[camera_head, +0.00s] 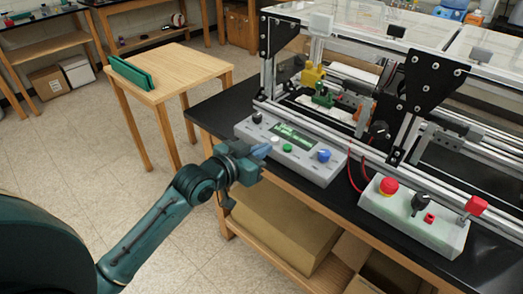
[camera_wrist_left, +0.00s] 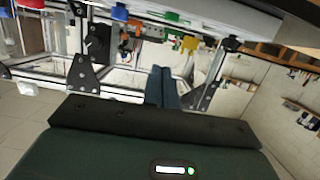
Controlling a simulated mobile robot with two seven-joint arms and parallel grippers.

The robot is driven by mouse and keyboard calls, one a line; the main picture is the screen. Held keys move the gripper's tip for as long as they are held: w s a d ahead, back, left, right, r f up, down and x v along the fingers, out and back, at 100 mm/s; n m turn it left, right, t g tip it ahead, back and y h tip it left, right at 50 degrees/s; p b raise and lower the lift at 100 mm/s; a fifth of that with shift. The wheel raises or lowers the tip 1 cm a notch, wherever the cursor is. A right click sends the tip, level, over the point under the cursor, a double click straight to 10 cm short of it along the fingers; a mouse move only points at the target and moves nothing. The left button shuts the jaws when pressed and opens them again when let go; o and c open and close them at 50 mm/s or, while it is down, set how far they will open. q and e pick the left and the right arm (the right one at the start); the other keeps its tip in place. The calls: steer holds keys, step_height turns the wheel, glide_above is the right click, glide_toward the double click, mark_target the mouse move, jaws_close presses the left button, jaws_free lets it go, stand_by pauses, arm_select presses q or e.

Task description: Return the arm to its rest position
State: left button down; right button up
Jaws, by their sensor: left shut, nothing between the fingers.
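My left arm reaches in from the lower left in the head view, with its dark green links bent at the elbow. My left gripper (camera_head: 261,153) is at the front edge of the black bench, by the left end of a grey control box (camera_head: 292,148). I cannot tell whether it touches the box. In the left wrist view the two blue-grey fingers (camera_wrist_left: 162,88) lie together, shut and empty. My right gripper is in neither view.
An aluminium extrusion frame (camera_head: 340,119) with black plates stands on the bench (camera_head: 216,112). A second control box (camera_head: 415,228) with a red button is at the right. A wooden table (camera_head: 180,68) stands at the back left. Open floor (camera_head: 70,140) lies left.

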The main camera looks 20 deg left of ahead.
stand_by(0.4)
arm_select(q)
steer(key=s+d+f+g+y, duration=0.1)
steer(key=s+d+f+g, duration=0.1)
steer(key=s+f, duration=0.9)
steer(key=s+d+f+n+g+y, duration=0.1)
steer(key=s+d+f+g, duration=0.1)
steer(key=s+f, duration=0.9)
steer(key=shift+s+f, duration=0.15)
steer(key=shift+f, duration=0.25)
steer(key=c, duration=2.2)
jaws_free()
steer(key=shift+a, duration=0.1)
